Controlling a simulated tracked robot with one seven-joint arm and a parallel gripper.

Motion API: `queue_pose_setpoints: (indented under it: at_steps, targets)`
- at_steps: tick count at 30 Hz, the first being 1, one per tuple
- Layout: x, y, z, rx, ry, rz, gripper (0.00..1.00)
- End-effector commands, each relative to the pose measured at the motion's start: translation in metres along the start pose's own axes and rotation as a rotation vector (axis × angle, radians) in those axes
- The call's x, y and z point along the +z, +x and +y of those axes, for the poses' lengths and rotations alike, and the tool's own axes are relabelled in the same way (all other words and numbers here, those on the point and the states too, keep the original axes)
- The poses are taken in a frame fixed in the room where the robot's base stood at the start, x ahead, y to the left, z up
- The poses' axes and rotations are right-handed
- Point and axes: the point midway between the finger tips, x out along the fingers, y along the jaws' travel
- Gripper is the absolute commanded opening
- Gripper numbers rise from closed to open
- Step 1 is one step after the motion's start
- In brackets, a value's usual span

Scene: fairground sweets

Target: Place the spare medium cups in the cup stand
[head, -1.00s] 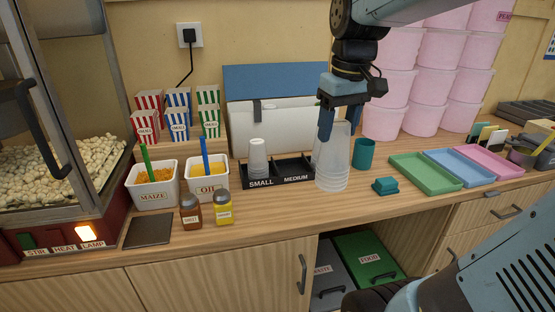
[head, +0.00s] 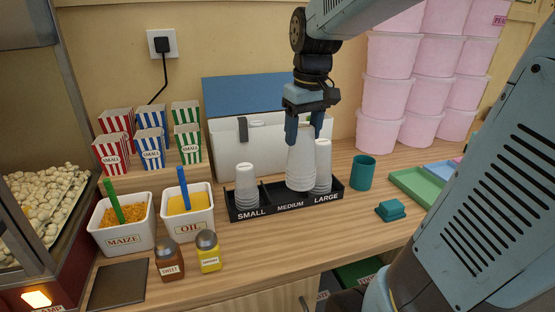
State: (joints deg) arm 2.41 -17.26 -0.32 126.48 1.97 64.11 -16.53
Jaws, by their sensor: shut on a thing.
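The black cup stand (head: 265,210) sits on the counter, its front marked SMALL, MEDIUM and LARGE. A stack of small cups (head: 246,188) stands in the SMALL compartment. A stack of large cups (head: 323,165) stands in the LARGE compartment, partly hidden by the held stack.
A white box with a blue lid (head: 265,92) stands close behind the stand. A teal cup (head: 362,173) and a teal block (head: 391,210) are to the right. The OIL tub (head: 188,222) and two shakers are to the left. Pink tubs (head: 390,95) rise at the back right.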

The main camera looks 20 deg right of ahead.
Motion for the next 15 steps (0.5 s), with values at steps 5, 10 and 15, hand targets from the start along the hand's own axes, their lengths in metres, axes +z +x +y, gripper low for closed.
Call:
queue_pose_setpoints:
  at_steps: [5, 10, 15]
  targets:
    - [-0.027, 0.017, 0.004, -0.001, 0.002, -0.004, 0.12]
    - [-0.050, 0.039, 0.006, -0.001, 0.002, -0.004, 0.12]
    - [-0.066, 0.065, 0.009, -0.001, 0.001, -0.003, 0.12]
